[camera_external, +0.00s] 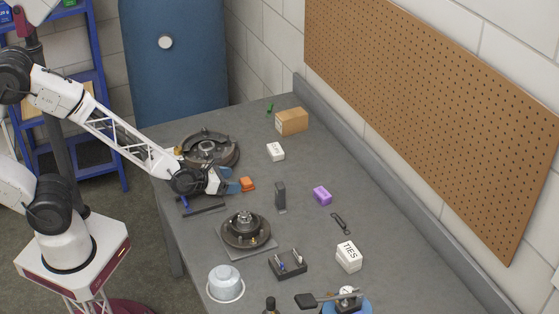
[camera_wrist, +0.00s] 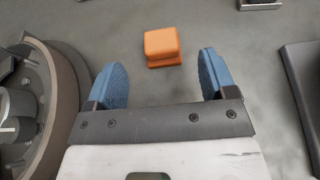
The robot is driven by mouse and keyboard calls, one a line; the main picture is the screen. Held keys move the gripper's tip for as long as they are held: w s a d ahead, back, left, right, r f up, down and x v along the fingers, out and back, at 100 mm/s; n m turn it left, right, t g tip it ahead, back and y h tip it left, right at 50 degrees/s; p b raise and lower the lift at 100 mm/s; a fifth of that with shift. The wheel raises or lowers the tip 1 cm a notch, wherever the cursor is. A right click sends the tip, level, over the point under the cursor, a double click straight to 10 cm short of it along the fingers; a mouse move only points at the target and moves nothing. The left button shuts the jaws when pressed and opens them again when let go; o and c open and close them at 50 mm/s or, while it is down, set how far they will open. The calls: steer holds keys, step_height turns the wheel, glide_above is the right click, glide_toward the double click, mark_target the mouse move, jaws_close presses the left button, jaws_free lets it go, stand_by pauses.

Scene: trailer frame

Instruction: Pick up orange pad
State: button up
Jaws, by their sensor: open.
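The orange pad (camera_external: 247,184) is a small block lying on the grey workbench, just beyond my fingertips in the external view. In the wrist view the orange pad (camera_wrist: 162,46) sits ahead of my gripper, roughly centred between the fingers and apart from them. My gripper (camera_external: 234,184) is low over the bench and open, with nothing between its blue fingers. The wrist view shows both blue fingers of my gripper (camera_wrist: 160,80) spread wide on either side of the pad's line.
A round metal hub assembly (camera_external: 208,149) stands close behind my gripper and fills the left of the wrist view. Bare bench surrounds the pad.

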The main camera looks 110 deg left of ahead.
mark_target(243, 181)
steer(key=shift+x, duration=2.5)
steer(key=shift+d+f, duration=0.1)
steer(key=c, duration=1)
steer(key=shift+r, duration=0.75)
step_height(243, 181, up, 2)
steer(key=shift+r, duration=0.1)
steer(key=s+d, duration=0.3)
steer(key=s, duration=0.1)
steer(key=s+d+r, duration=0.1)
steer(key=s+d, duration=0.2)
steer(key=s, duration=0.1)
steer(key=s+d, duration=0.3)
steer(key=s, duration=0.2)
steer(key=shift+d+r, duration=0.2)
steer(key=shift+d, duration=0.05)
